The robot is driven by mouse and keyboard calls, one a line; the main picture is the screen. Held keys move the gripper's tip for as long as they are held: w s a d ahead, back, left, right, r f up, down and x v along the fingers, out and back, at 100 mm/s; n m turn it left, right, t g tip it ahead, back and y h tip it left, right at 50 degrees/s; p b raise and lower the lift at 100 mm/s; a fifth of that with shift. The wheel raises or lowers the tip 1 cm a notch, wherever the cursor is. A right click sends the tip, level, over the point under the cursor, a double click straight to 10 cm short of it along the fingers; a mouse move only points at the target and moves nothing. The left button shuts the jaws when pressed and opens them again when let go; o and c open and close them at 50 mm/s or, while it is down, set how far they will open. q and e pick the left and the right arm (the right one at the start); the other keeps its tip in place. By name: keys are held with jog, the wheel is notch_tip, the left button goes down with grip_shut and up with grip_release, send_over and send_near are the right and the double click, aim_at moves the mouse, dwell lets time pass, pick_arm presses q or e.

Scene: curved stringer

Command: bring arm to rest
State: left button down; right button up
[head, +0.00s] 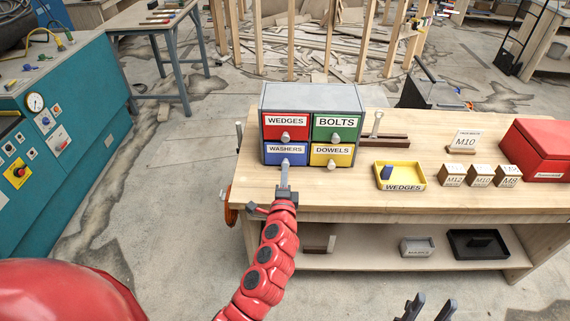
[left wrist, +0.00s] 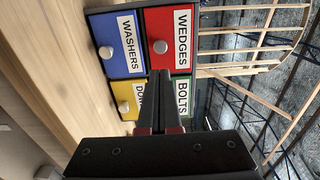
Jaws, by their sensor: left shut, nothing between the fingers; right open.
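My left arm reaches up to the front of a small drawer cabinet (head: 310,97) on the workbench. My left gripper (head: 284,178) is shut and empty in front of the blue WASHERS drawer (head: 280,154), near its knob; I cannot tell in the head view whether it touches. In the left wrist view the shut fingers (left wrist: 158,92) point towards the drawer fronts, and they overlap the area between the red WEDGES drawer (left wrist: 168,34) and the yellow DOWELS drawer (left wrist: 124,97). All four drawers look closed. My right gripper (head: 428,308) is open and empty at the bottom edge, in front of the bench.
On the bench (head: 330,197) stand a yellow WEDGES tray (head: 403,187) with a blue piece, several labelled blocks (head: 481,175) and a red box (head: 540,150). A lower shelf (head: 365,262) holds bins. A teal machine (head: 80,140) stands left, with open floor between.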

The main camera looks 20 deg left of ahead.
pick_arm(q)
jog(key=shift+v, duration=0.95)
